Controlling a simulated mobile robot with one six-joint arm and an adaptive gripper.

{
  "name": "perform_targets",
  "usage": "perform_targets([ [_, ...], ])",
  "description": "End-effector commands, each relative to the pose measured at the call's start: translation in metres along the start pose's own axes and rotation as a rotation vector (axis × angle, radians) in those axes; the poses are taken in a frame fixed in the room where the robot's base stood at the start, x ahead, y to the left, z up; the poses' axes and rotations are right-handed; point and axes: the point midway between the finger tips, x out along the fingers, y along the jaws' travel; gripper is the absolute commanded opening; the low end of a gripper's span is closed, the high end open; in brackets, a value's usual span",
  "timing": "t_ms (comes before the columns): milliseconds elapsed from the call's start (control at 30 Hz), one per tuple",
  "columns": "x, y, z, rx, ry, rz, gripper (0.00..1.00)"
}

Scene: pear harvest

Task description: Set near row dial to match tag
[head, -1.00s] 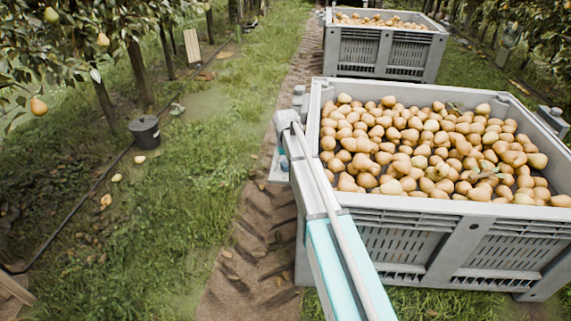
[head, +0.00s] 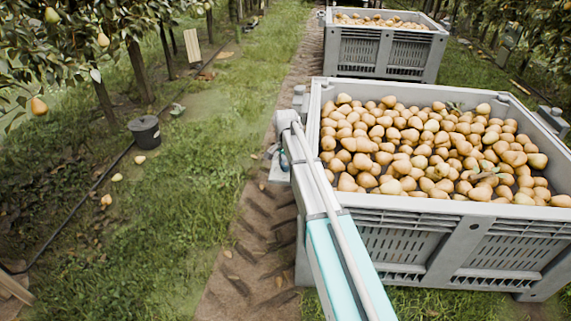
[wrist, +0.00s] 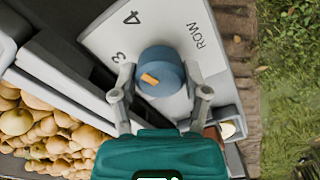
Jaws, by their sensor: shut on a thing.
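A round blue dial (wrist: 172,72) with an orange mark (wrist: 149,79) sits on a pale plate (wrist: 185,22) in the wrist view. The plate reads "ROW", with "4" and "3" visible along its left side. The orange mark lies on the left part of the dial face, slanting; I cannot tell exactly which number it points at. Other numbers are hidden or out of view. My gripper (wrist: 159,72) is shut on the dial, one finger on each side. In the head view the pale plate (head: 279,168) shows beside the bin's corner; my arm hides the dial. I can make out no readable tag.
A grey bin (head: 470,235) full of pears stands right of my arm, with another bin (head: 385,55) behind. A small holder (wrist: 230,125) with a pale item sits beside the plate. A dark bucket (head: 145,132) stands on the grass at left, under pear trees.

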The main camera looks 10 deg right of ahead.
Motion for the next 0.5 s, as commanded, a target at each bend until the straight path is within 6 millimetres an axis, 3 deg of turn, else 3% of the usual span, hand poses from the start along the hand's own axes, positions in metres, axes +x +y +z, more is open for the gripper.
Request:
perform_targets([
  [500, 0.0002, -0.0005, 0.0012, 0.270, -0.002, 0.000, 0.12],
])
